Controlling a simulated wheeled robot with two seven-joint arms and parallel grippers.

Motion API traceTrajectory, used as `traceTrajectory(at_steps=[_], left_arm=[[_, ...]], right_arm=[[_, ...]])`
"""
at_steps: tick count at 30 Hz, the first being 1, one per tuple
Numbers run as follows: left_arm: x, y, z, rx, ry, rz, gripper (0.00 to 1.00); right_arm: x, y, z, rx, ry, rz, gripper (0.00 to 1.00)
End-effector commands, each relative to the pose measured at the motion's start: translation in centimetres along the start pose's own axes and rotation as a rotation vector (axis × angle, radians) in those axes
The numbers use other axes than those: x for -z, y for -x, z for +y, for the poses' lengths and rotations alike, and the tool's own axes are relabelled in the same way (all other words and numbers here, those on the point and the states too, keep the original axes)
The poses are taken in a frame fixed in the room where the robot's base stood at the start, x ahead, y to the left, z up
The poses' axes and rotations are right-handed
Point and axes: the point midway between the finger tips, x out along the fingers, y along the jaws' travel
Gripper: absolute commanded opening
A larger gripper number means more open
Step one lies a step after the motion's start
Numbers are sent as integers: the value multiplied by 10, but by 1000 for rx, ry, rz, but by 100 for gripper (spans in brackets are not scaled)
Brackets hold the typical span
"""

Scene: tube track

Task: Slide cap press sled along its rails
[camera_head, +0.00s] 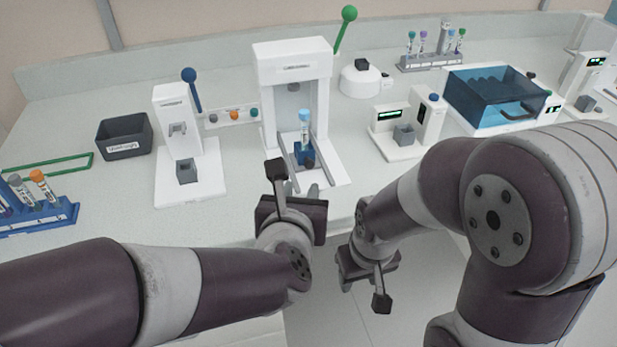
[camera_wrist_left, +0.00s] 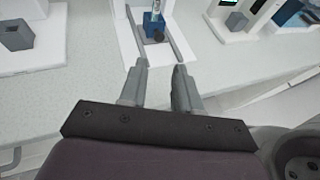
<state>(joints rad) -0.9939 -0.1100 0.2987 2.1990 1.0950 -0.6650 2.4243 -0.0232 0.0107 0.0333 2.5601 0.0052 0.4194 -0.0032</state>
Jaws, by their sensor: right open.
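The white cap press (camera_head: 292,70) stands at the middle of the bench, with a green-knobbed lever (camera_head: 348,14) raised at its right. Its small blue sled (camera_head: 306,158) sits between two grey rails on the base and carries an upright tube with a light blue cap (camera_head: 304,117). In the left wrist view the sled (camera_wrist_left: 152,20) has a dark knob (camera_wrist_left: 158,37) at its front. My left gripper (camera_wrist_left: 160,66) is open and empty, its fingertips just short of the rails' front ends and apart from the knob. My right gripper (camera_head: 352,284) hangs off the bench front, open.
A white device with a blue-knobbed lever (camera_head: 189,76) stands left of the press, beside a dark bin (camera_head: 124,136). A blue tube rack (camera_head: 40,216) is at far left. A small display device (camera_head: 388,115) and a blue-lidded box (camera_head: 490,98) stand to the right.

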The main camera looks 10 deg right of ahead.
Motion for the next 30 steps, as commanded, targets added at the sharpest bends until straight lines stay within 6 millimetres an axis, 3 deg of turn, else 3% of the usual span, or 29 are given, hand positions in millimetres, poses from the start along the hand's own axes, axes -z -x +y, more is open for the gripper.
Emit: traceTrajectory(at_steps=[9, 15, 28, 29, 30], left_arm=[[2, -75, 2, -5, 2, 6, 32], [0, -111, 1, -2, 1, 3, 32], [0, -122, 1, 0, 0, 3, 32], [0, -122, 1, 0, 0, 3, 26], [0, -122, 1, 0, 0, 3, 13]], right_arm=[[0, -5, 0, 0, 0, 0, 48], [0, -4, 0, 0, 0, 0, 48], [0, -4, 0, 0, 0, 0, 48], [0, -4, 0, 0, 0, 0, 48], [0, -4, 0, 0, 0, 0, 48]])
